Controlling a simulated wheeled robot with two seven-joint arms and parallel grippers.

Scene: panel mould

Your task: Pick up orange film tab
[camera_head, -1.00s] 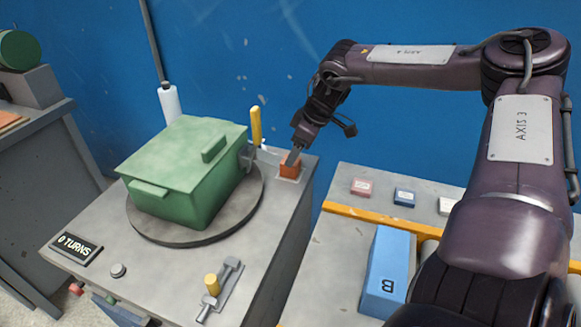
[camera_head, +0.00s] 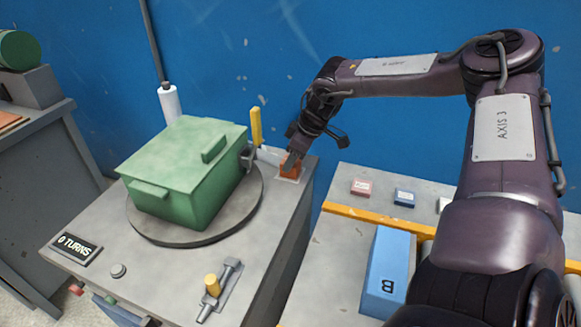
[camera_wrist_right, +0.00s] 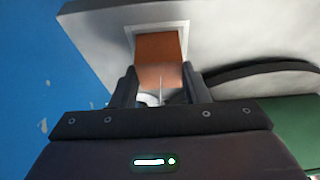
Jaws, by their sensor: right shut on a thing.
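The orange film tab (camera_head: 289,166) stands on a pale square at the back right corner of the grey machine table. My right gripper (camera_head: 294,158) reaches down to it from above. In the right wrist view the orange tab (camera_wrist_right: 160,58) lies between the two dark fingers of my right gripper (camera_wrist_right: 162,88), which are shut on it. The pale frame (camera_wrist_right: 184,27) around the tab's base shows there, and the tab appears still at it. My left gripper is not in view.
A green mould box (camera_head: 190,165) sits on a round turntable (camera_head: 250,207) left of the tab. A yellow upright handle (camera_head: 256,126) stands close to my gripper. A blue block marked B (camera_head: 388,270) and small labelled blocks (camera_head: 404,197) are on the right bench.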

